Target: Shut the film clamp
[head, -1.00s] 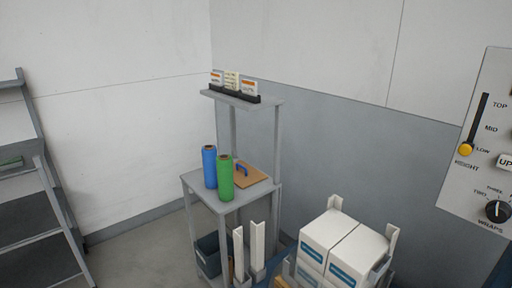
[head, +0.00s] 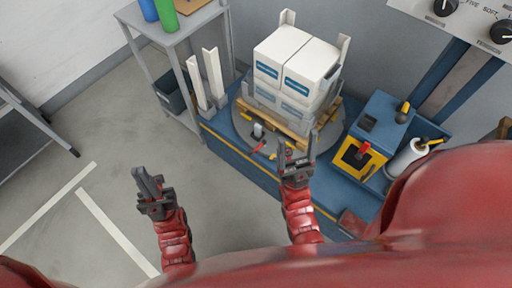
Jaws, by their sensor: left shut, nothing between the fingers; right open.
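What looks like the film clamp (head: 258,131) is a small grey piece with a red lever at the front edge of the round turntable (head: 331,110). The lever points out toward the front; whether the clamp stands open is too small to tell. My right gripper (head: 297,148) is open and empty, just right of the clamp, its fingers pointing toward the turntable and pallet. A small red part shows beside its left finger. My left gripper (head: 148,183) is shut and empty over the bare floor, well left of the clamp.
White boxes (head: 294,56) are stacked on a wooden pallet (head: 272,117) with white corner posts. The blue machine base (head: 232,148) carries a yellow-fronted box (head: 358,160) and a white film roll (head: 405,157) at right. A grey shelf stand (head: 181,27) stands left.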

